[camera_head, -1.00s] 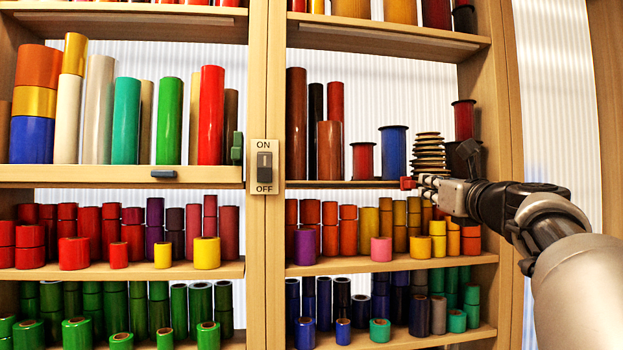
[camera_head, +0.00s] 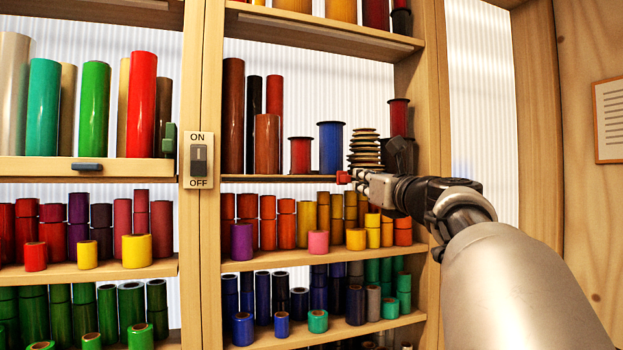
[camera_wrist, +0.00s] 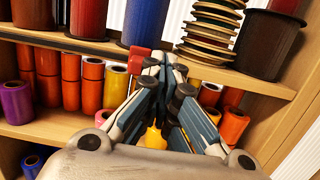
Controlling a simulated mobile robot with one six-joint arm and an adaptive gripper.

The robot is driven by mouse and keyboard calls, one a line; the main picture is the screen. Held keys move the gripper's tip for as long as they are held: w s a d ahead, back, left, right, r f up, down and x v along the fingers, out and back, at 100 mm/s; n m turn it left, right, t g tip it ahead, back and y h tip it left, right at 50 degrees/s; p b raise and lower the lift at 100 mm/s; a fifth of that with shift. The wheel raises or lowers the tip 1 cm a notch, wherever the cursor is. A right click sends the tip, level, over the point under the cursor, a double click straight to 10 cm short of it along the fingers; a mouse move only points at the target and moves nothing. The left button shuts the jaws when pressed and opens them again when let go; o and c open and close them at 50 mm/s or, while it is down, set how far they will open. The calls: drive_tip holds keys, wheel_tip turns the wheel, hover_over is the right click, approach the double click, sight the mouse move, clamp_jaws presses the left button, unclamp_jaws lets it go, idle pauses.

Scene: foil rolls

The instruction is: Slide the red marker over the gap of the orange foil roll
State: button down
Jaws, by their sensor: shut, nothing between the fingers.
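The red marker (camera_head: 343,177) is a small red block at the front edge of the right-hand shelf that bears the spools, below the blue spool. In the wrist view the red marker (camera_wrist: 138,61) shows just left of my fingertips. My gripper (camera_head: 360,177) is shut and empty, its tips right beside the marker; whether they touch it I cannot tell. It also fills the middle of the wrist view (camera_wrist: 163,66). Orange foil rolls (camera_head: 286,230) stand in stacks on the shelf below, left of and below the marker. Which one has the gap is unclear; my fingers hide part of that row.
A blue spool (camera_head: 331,147), a red spool (camera_head: 300,154) and a stack of thin discs (camera_head: 364,148) stand close above my gripper. The cabinet's right upright (camera_head: 434,120) is beside my arm. An ON/OFF switch (camera_head: 199,160) is on the middle post.

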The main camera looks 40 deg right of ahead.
drive_tip(key=shift+w+a, duration=0.1)
drive_tip(key=shift+a, duration=0.05)
idle(0.4)
drive_tip(key=shift+w+a+b, duration=0.1)
drive_tip(key=shift+w+a, duration=0.2)
drive_tip(key=shift+a, duration=0.6)
drive_tip(key=shift+w+a+b, duration=0.15)
drive_tip(key=shift+w+a, duration=0.1)
drive_tip(key=shift+a, duration=0.65)
drive_tip(key=shift+w+a+b, duration=0.1)
drive_tip(key=shift+w+a, duration=0.2)
drive_tip(key=shift+a, duration=0.8)
drive_tip(key=shift+w+a, duration=0.3)
drive_tip(key=shift+a, duration=0.6)
drive_tip(key=shift+w+a, duration=0.3)
drive_tip(key=shift+a, duration=0.55)
drive_tip(key=shift+w+a, duration=0.3)
drive_tip(key=shift+a, duration=0.7)
drive_tip(key=shift+w+a, duration=0.15)
drive_tip(key=shift+a, duration=0.3)
drive_tip(key=shift+d, duration=0.2)
